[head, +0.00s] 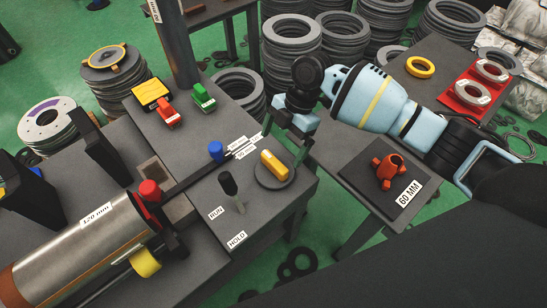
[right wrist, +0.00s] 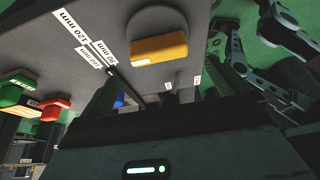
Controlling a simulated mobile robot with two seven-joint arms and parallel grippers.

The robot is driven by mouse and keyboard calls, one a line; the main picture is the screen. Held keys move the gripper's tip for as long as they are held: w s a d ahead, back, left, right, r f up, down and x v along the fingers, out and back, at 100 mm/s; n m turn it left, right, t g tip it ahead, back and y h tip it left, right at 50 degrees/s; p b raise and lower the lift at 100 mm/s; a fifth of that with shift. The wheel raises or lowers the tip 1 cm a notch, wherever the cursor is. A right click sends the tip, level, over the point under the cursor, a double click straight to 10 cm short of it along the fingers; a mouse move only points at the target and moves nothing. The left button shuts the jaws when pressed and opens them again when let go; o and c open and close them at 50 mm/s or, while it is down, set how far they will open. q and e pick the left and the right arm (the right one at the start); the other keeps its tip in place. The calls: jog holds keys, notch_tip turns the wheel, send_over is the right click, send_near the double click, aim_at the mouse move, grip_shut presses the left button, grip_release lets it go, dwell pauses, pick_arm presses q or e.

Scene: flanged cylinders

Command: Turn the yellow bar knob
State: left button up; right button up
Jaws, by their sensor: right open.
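The yellow bar knob (head: 274,165) sits on a round grey disc (head: 270,181) near the right corner of the grey bench. It also shows in the right wrist view (right wrist: 160,48), with its long side running roughly across the picture. My right gripper (head: 284,146) is open, with its fingers pointing down beside and above the knob. One finger is on the knob's right side in the head view, the other behind it. I see no grip on the knob, and cannot tell whether a finger touches it. My left gripper is not in view.
A blue knob (head: 216,151) and millimetre labels lie left of the yellow knob. A black-topped lever (head: 228,185) stands by the RUN and HOLD labels. A metal cylinder (head: 90,250) lies at left. A side table (head: 351,178) holds an orange-red part (head: 388,172).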

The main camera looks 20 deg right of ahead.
aim_at(275, 161)
jog(key=x, duration=0.7)
jog(key=shift+b, duration=0.4)
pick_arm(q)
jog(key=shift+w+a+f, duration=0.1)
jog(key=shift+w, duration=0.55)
